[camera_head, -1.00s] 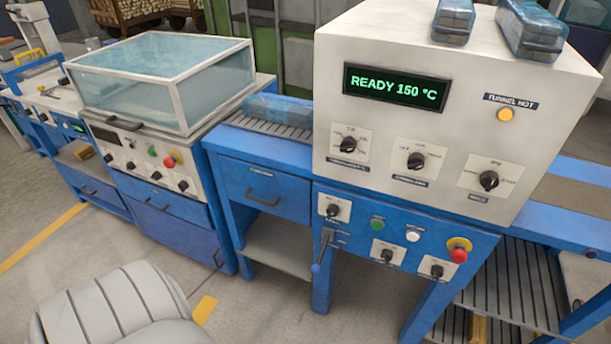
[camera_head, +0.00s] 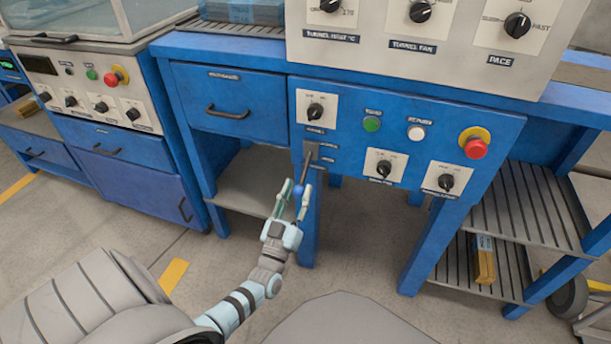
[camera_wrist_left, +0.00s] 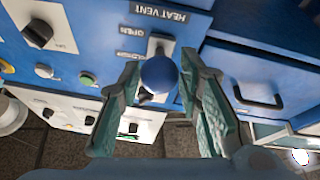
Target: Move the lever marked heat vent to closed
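The heat vent lever (camera_head: 304,172) is on the blue front panel below the white control box. It has a dark shaft in a grey slot plate (camera_head: 311,151) and a round blue knob (camera_wrist_left: 158,73), and points down and outward. In the left wrist view the HEAT VENT label (camera_wrist_left: 160,12) and the OPEN label (camera_wrist_left: 138,32) are readable. The lower label is partly hidden, and I cannot tell the lever's exact setting. My left gripper (camera_head: 297,185) is open, with one finger on each side of the knob. I cannot tell whether they touch it. My right gripper is out of view.
Close by on the panel are black rotary knobs (camera_head: 316,111), a green button (camera_head: 372,124), a white button (camera_head: 416,132) and a red stop button (camera_head: 475,148). A drawer (camera_head: 228,100) is left of the lever. The space under the panel is open.

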